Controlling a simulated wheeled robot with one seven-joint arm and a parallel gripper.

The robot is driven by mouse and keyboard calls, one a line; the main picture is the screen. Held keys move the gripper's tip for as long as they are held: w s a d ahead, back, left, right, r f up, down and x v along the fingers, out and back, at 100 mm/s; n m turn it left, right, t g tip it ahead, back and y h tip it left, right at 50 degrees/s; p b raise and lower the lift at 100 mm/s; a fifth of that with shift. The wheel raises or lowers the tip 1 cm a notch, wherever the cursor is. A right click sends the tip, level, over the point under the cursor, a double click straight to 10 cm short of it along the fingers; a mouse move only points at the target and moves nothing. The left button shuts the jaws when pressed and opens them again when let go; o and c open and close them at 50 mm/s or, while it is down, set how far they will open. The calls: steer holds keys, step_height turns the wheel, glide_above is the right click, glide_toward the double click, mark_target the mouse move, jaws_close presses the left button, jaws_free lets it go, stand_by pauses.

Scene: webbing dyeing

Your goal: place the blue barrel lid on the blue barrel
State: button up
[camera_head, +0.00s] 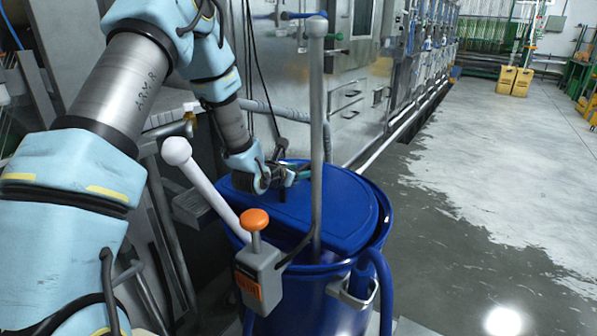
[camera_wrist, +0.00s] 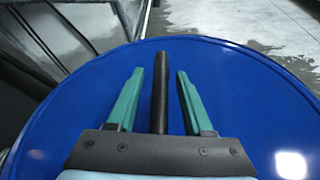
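The blue barrel lid (camera_head: 345,205) lies nearly flat over the top of the blue barrel (camera_head: 312,308). A dark gap shows between the lid's edge and the barrel rim at the right in the head view, so the lid looks slightly off-centre; I cannot tell if it is fully seated. My gripper (camera_head: 288,173) is over the lid's far left part. In the wrist view, my gripper (camera_wrist: 160,74) has its green fingers apart, one on each side of a black bar (camera_wrist: 161,95), with gaps on both sides. The lid (camera_wrist: 235,90) fills most of that view.
A grey post (camera_head: 317,130) and a white-knobbed lever (camera_head: 200,180) stand in front of the barrel. A grey box with an orange knob (camera_head: 255,220) is beside them. A blue hose (camera_head: 380,285) runs down the barrel's right side. Steel machines (camera_head: 355,90) stand behind; open floor lies right.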

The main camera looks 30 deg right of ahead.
steer(key=b+v, duration=0.2)
steer(key=v, duration=0.5)
steer(key=shift+s+a+r, duration=0.1)
steer(key=shift+s+a, duration=0.05)
steer(key=shift+a, duration=0.05)
stand_by(0.4)
